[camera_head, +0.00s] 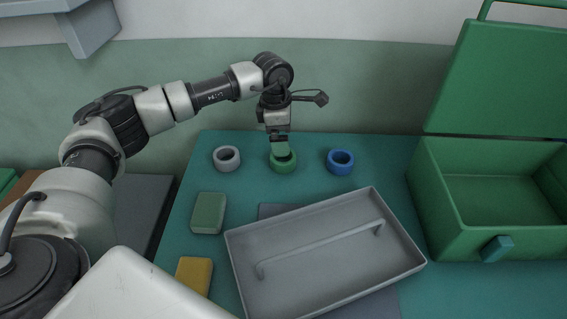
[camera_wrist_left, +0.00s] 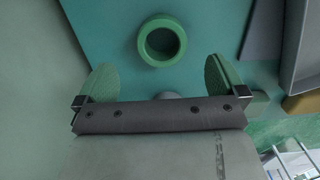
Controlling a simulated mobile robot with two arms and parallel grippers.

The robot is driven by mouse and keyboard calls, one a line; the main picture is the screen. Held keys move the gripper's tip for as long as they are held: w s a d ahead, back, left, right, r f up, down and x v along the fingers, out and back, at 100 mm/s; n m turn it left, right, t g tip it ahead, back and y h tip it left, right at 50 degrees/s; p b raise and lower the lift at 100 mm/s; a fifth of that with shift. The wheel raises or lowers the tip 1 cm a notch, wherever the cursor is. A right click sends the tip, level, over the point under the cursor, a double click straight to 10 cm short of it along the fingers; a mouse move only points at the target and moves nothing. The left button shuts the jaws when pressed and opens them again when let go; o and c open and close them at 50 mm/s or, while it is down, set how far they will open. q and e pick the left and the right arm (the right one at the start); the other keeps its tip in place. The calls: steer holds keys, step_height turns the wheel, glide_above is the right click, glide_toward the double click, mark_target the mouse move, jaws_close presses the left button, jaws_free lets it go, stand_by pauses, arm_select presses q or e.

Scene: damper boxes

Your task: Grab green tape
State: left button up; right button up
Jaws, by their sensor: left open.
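The green tape (camera_head: 284,168) is a ring lying flat on the teal table, between a grey ring (camera_head: 227,165) and a blue ring (camera_head: 341,168). My left gripper (camera_head: 281,151) points down over the green tape and hides its back part in the head view. In the left wrist view, the green tape (camera_wrist_left: 162,62) lies beyond the space between the spread fingers of my left gripper (camera_wrist_left: 161,78). The jaws are open and empty. I cannot tell the exact height of the fingertips above the tape. My right gripper does not show.
A grey tray (camera_head: 330,240) with a long handle sits in front of the rings. A green block (camera_head: 209,213) and a yellow block (camera_head: 195,274) lie to its left. An open green toolbox (camera_head: 460,241) stands at the right. The table behind the rings is clear.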

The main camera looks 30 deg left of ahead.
mark_target(278, 167)
arm_select(q)
steer(key=f, duration=0.7)
steer(key=shift+d+f+p, duration=0.2)
steer(key=shift+f+p, duration=0.15)
steer(key=shift+f, duration=0.05)
steer(key=shift+c, duration=0.2)
steer(key=shift+r, duration=0.1)
steer(key=c, duration=0.9)
